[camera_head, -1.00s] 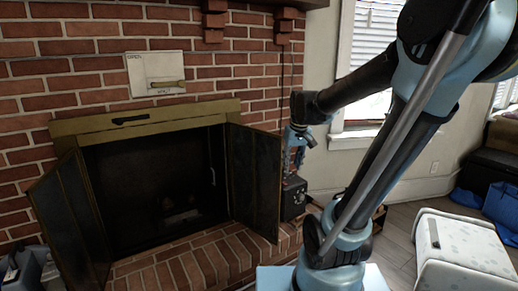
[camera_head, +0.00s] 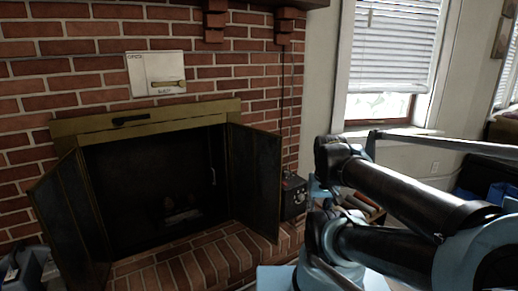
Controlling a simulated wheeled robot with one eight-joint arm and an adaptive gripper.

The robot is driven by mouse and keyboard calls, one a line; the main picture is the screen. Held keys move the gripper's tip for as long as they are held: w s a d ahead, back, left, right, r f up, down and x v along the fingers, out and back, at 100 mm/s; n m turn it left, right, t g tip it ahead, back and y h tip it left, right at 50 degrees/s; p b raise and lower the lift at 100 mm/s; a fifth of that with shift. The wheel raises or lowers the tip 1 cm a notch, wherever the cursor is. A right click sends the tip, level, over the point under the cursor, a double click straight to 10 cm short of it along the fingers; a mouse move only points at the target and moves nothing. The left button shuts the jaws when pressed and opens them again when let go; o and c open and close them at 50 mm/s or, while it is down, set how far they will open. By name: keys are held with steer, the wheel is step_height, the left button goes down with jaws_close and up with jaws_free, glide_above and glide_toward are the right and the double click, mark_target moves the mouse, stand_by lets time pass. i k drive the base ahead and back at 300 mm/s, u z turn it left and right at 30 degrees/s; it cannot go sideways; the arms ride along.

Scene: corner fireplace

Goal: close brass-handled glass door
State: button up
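The fireplace has a brass-coloured frame (camera_head: 150,118) around a dark opening. Its left dark glass door (camera_head: 70,215) stands open, swung outward to the left. Its right dark glass door (camera_head: 254,180) also stands open, angled out over the brick hearth. A thin pale vertical piece (camera_head: 213,177) shows near the right side of the opening; I cannot tell whether it is a handle. My gripper (camera_head: 316,188) is a small light-blue shape right of the right door's outer edge, apart from it in the picture. Its fingers are too small and partly hidden by my arm to read.
A black box (camera_head: 293,197) with a knob stands just right of the right door. A brick hearth (camera_head: 190,268) runs in front. A box of logs (camera_head: 362,205) is partly behind my arm. A white damper plate (camera_head: 157,74) is on the brick wall. A window (camera_head: 392,60) is at right.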

mark_target(53, 199)
steer(key=u, duration=1.25)
